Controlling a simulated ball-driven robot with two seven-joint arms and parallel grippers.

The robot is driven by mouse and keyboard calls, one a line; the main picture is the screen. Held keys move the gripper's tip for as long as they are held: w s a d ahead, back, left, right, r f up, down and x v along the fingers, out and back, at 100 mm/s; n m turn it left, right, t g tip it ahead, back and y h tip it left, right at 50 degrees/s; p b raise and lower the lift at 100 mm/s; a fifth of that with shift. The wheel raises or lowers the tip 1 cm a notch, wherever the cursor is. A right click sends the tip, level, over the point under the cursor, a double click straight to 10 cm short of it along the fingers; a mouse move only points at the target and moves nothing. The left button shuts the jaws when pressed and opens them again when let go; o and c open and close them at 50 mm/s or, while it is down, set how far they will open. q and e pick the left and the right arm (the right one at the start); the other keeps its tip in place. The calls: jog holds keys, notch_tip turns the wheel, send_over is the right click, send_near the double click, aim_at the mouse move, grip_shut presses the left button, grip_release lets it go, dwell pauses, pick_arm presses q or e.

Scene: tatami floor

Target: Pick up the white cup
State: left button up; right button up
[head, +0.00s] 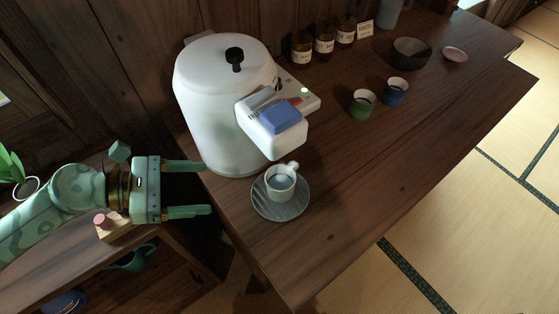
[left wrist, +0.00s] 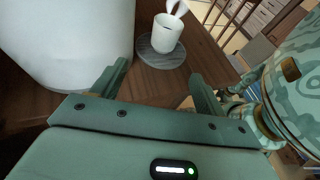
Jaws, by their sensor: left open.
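The white cup (head: 280,187) stands upright on a grey saucer (head: 262,208) on the dark wooden table, just below the spout of a white dispenser. Its handle is at the upper right and there is liquid in it. The cup also shows in the left wrist view (left wrist: 167,33), on the saucer (left wrist: 150,55), beyond the fingertips. My left gripper (head: 209,188) is open and empty, at the table's left edge, left of the cup and apart from it, fingers pointing toward it. It also shows in the left wrist view (left wrist: 160,72). My right gripper is not in view.
The white dispenser (head: 215,110) with a blue button (head: 281,117) stands close behind the cup. A green cup (head: 362,104), a blue cup (head: 396,92), a dark bowl (head: 411,53) and brown bottles (head: 324,42) stand farther back. The table right of the saucer is clear.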

aim_at(271, 188)
pick_arm(q)
jog(key=x, duration=0.5)
jog(key=shift+s+d+r, duration=0.1)
jog(key=shift+s+d, duration=0.2)
jog(key=shift+d, duration=0.1)
jog(key=x, duration=0.4)
jog(key=shift+w+d, duration=0.1)
jog(key=shift+d, duration=0.1)
jog(key=shift+d+f, duration=0.2)
jog(key=shift+f, duration=0.05)
jog(key=shift+w+d+f, duration=0.1)
jog(key=shift+d+f, duration=0.05)
jog(key=shift+d, duration=0.2)
jog(key=b+x, duration=0.1)
jog(key=x, duration=0.3)
jog(key=shift+d+f, duration=0.1)
jog(key=shift+d, duration=0.15)
jog(key=c, duration=1.2)
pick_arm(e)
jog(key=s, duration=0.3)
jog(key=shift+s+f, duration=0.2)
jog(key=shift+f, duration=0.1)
pick_arm(q)
jog(key=shift+r, duration=0.2)
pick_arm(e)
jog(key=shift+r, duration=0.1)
